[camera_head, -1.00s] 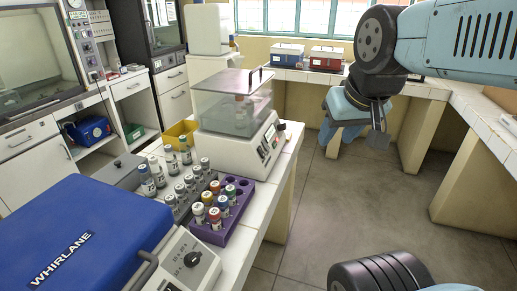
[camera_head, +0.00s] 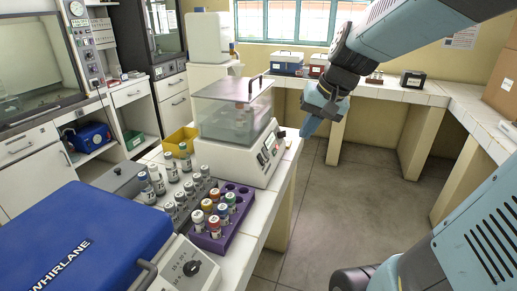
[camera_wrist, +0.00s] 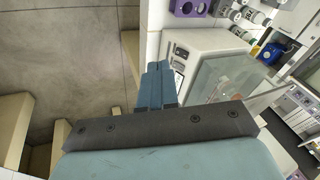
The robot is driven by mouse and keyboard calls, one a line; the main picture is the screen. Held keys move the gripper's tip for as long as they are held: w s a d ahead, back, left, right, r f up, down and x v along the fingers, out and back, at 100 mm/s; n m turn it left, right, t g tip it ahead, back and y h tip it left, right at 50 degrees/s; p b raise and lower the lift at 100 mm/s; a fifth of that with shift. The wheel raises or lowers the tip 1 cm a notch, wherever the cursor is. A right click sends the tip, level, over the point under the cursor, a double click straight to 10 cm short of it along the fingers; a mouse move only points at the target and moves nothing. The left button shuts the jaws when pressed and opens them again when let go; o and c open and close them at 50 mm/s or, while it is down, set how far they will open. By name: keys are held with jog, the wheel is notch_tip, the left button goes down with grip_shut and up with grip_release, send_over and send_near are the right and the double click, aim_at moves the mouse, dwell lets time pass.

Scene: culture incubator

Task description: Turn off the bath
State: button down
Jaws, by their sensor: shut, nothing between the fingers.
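The bath (camera_head: 236,158) is a white box with a clear lid (camera_head: 232,92) that is shut, on the tiled bench. Its front panel (camera_head: 268,150) carries dark controls and faces right; the switch position is too small to read. My gripper (camera_head: 307,132) is shut and empty, pointing down just to the right of the panel. In the wrist view, the bath's white body (camera_wrist: 198,42) and panel (camera_wrist: 180,57) lie just beyond and right of my shut fingertips (camera_wrist: 157,66). A gap seems to remain, but I cannot tell exactly how wide.
A purple rack (camera_head: 228,236) with several capped vials and a grey rack (camera_head: 187,207) stand in front of the bath. A blue-lidded machine marked WHIRLANE (camera_head: 95,235) is at the lower left. A yellow bin (camera_head: 180,140) sits behind the racks. The floor (camera_head: 355,195) at right is clear.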

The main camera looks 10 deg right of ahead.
jog(key=w+d+f+m+y, duration=0.1)
jog(key=w+f+m+y, duration=0.1)
jog(key=w+f, duration=0.4)
jog(key=w+m, duration=0.1)
jog(key=w, duration=0.4)
jog(key=shift+d, duration=0.3)
send_near(263, 160)
notch_tip(263, 160, down, 6)
jog(key=a, duration=0.1)
jog(key=shift+w+a, duration=0.65)
jog(key=shift+w, duration=0.05)
jog(key=shift+f, duration=0.25)
jog(key=shift+w+a+r, duration=0.1)
jog(key=shift+r, duration=0.75)
